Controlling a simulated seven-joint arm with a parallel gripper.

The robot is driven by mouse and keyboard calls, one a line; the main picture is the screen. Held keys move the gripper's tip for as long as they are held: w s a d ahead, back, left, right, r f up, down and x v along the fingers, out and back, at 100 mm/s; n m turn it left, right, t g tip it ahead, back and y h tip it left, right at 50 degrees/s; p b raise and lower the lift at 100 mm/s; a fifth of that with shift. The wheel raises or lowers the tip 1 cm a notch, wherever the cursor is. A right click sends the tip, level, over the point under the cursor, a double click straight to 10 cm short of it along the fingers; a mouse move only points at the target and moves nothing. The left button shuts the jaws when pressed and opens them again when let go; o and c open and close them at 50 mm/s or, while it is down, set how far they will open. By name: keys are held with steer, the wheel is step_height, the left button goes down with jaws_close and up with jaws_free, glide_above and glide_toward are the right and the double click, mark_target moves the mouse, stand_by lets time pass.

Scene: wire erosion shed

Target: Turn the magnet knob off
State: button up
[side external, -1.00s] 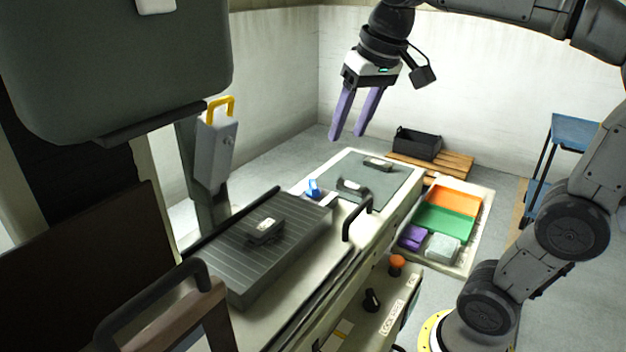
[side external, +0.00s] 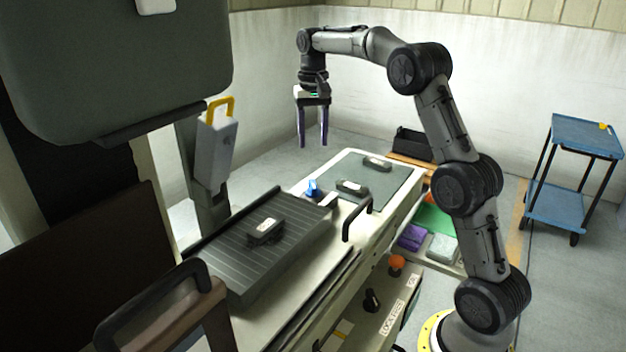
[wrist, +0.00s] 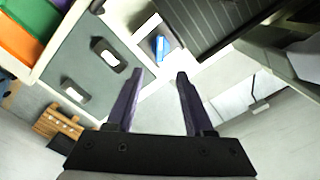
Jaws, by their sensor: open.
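A blue knob (side external: 312,188) stands at the far end of the dark ribbed plate (side external: 240,262); I take it for the magnet knob. In the wrist view the blue knob (wrist: 160,46) shows on a pale block, ahead of the fingertips and between their lines. The ribbed plate (wrist: 222,22) is to its right there. My gripper (side external: 312,145) points down with its purple fingers apart and empty, above the blue knob in the side view. It also shows in the wrist view (wrist: 160,75). The knob's marking is too small to read.
A dark clamped part (side external: 265,231) lies on the ribbed plate. A black handle (side external: 357,217) rises beside the bench. Small parts (side external: 352,187) lie on the grey-green mat (side external: 340,168). An orange button (side external: 397,262) and a black knob (side external: 371,300) are on the front panel.

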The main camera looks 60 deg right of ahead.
mark_target(313, 183)
step_height(313, 183, down, 12)
steer(key=shift+f, duration=0.25)
stand_by(0.3)
jaws_close()
